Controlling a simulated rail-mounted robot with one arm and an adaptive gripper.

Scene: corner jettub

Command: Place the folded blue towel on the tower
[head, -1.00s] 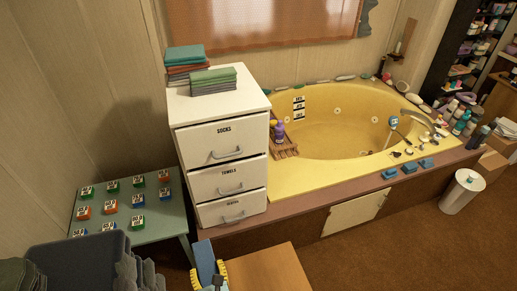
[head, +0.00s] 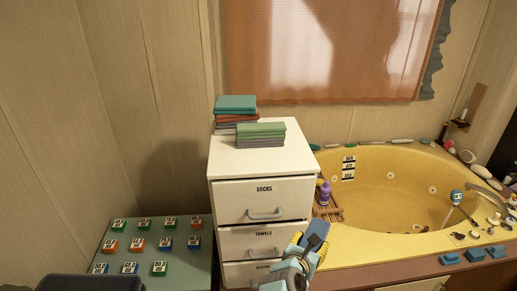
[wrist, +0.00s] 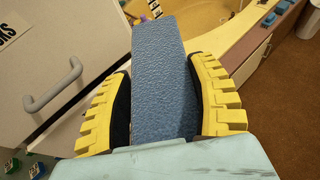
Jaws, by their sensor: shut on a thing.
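The folded blue towel (head: 316,234) is held upright in my gripper (head: 302,250), in front of the right side of the white drawer tower (head: 222,162). In the wrist view the towel (wrist: 160,45) stands between the two yellow-padded fingers of my gripper (wrist: 160,85), which are shut on it. The tower has drawers labelled SOCKS and TOWELS and a lower one partly hidden. On its top lie a green and grey towel stack (head: 260,135) and, behind it to the left, a teal, red and grey stack (head: 236,105).
Bare tower top shows in front of and right of the stacks. A yellow corner tub (head: 385,205) with a wooden rack and bottles (head: 325,200) stands right of the tower. A low green table (head: 180,262) with several labelled blocks stands left. A curtained window (head: 320,50) is behind.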

